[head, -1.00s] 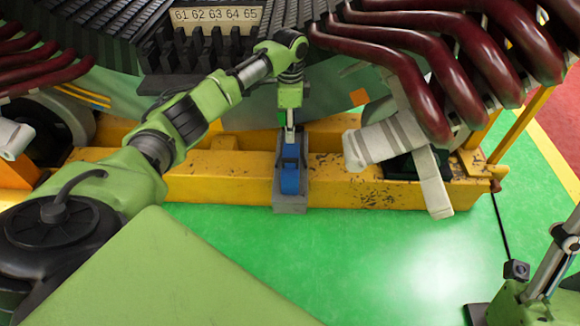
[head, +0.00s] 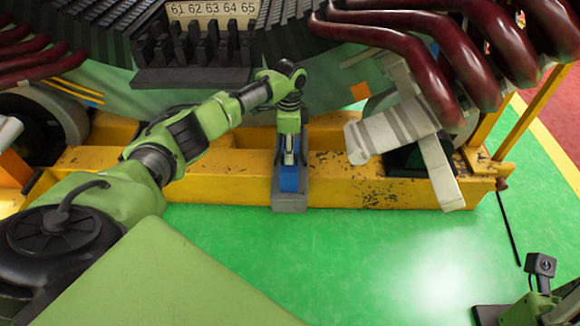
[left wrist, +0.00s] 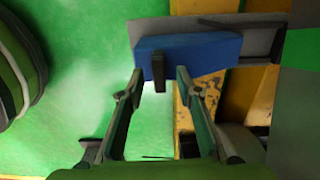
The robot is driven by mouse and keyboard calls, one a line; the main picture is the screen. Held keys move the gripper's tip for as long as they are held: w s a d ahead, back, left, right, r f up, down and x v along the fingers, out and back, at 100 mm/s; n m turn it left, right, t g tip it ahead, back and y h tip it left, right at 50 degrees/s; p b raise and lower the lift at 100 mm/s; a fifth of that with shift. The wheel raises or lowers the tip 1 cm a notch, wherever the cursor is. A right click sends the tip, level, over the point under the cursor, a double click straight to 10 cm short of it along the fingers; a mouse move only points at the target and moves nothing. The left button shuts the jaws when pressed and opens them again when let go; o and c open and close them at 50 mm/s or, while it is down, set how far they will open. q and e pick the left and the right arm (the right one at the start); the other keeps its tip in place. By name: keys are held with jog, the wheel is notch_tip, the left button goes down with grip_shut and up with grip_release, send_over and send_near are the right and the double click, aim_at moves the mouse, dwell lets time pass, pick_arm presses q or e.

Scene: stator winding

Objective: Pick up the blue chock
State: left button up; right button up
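The blue chock (head: 289,182) sits on a grey block (head: 289,205) at the front of the yellow beam in the head view. In the left wrist view the blue chock (left wrist: 205,50) fills the top middle, with a short dark grip piece (left wrist: 158,72) on its near face. My left gripper (head: 289,157) points down over the chock in the head view. In the left wrist view the left gripper (left wrist: 160,76) is open, with a finger on each side of the dark piece and gaps visible. Part of my right arm shows at the lower right; its fingertips are not visible.
A numbered rack (head: 195,50) stands above. The green floor (head: 350,250) in front is clear.

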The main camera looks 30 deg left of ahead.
pick_arm(q)
jog(key=shift+f+b, duration=0.6)
jog(key=shift+f, duration=0.9)
grip_shut()
jog(key=shift+r, duration=0.1)
jog(key=shift+r, duration=0.15)
